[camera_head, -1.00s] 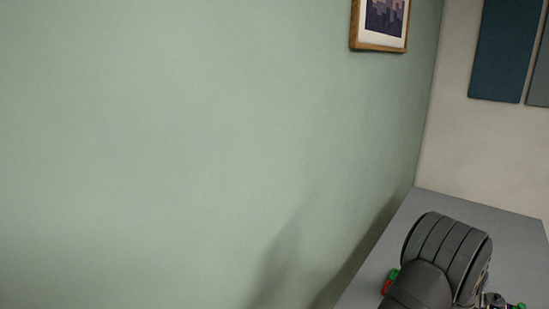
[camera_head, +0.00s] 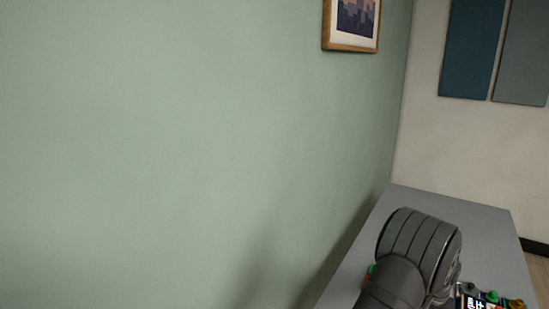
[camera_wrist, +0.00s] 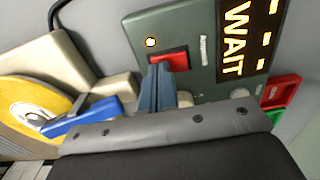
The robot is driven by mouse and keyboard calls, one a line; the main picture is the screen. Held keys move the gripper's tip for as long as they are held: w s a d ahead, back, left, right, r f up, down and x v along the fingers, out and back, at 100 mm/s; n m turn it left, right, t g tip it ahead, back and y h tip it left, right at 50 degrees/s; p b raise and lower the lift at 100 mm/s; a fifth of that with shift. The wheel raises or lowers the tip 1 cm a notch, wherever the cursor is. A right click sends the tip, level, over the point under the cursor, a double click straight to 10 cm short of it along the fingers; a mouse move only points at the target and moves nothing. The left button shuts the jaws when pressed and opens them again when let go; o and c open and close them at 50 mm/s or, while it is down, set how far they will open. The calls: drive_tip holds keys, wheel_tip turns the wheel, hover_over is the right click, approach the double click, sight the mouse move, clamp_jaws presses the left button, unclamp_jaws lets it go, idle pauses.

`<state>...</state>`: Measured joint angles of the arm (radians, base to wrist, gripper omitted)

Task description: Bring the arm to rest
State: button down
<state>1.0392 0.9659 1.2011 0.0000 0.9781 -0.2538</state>
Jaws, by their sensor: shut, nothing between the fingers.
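My arm shows in the camera_head view as a dark, ribbed link over the grey table (camera_head: 480,222); the gripper itself is hidden there. In the camera_wrist view my gripper (camera_wrist: 160,70) is shut and empty, its blue-grey fingers close together. The fingertips appear over or just in front of a red switch (camera_wrist: 172,60) on a grey-green panel (camera_wrist: 200,75); I cannot tell whether they touch.
Left of the fingers in the camera_wrist view are a beige device (camera_wrist: 55,60), a yellow disc (camera_wrist: 28,100) and a blue part (camera_wrist: 85,118). A red bin (camera_wrist: 282,90) stands right. A green wall (camera_head: 200,130) borders the table; its far end is clear.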

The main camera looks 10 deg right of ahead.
wheel_tip(320, 180, up, 8)
drive_tip(key=w+d+f, duration=0.1)
drive_tip(key=f, duration=0.1)
drive_tip(key=w+d+f, duration=0.1)
drive_tip(key=w+f, duration=0.1)
drive_tip(key=w+d+f, duration=0.1)
drive_tip(key=f, duration=0.1)
drive_tip(key=shift+w, duration=0.35)
